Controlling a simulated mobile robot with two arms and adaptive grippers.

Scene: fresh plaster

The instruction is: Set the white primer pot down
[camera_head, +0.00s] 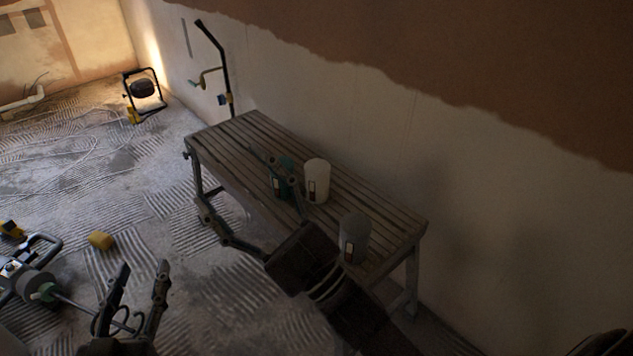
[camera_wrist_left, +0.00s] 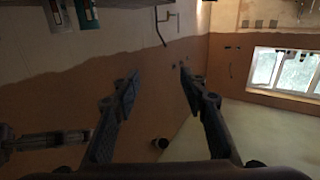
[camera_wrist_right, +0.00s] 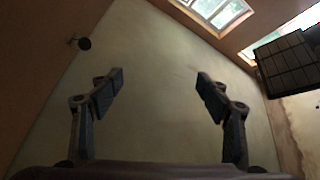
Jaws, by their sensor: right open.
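The white primer pot (camera_head: 317,183) stands upright on the slatted bench (camera_head: 378,215), with its label facing me. A teal pot (camera_head: 279,187) stands to its left, partly hidden behind a finger of my right gripper. A grey pot (camera_head: 354,238) stands on the bench's near right part. My right gripper (camera_head: 226,178) is spread open in front of the bench; its wrist view shows nothing between the fingers (camera_wrist_right: 158,88). My left gripper (camera_head: 143,268) is open and empty at the lower left, over the floor. Its wrist view shows the empty fingers (camera_wrist_left: 158,75).
A pale pot (camera_wrist_left: 62,14) and a teal one (camera_wrist_left: 87,14) show at the left wrist view's top edge. A work lamp (camera_head: 143,88) stands on the floor behind. A yellow block (camera_head: 101,240) and a mixer-like tool (camera_head: 32,280) lie at left. The wall runs close behind the bench.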

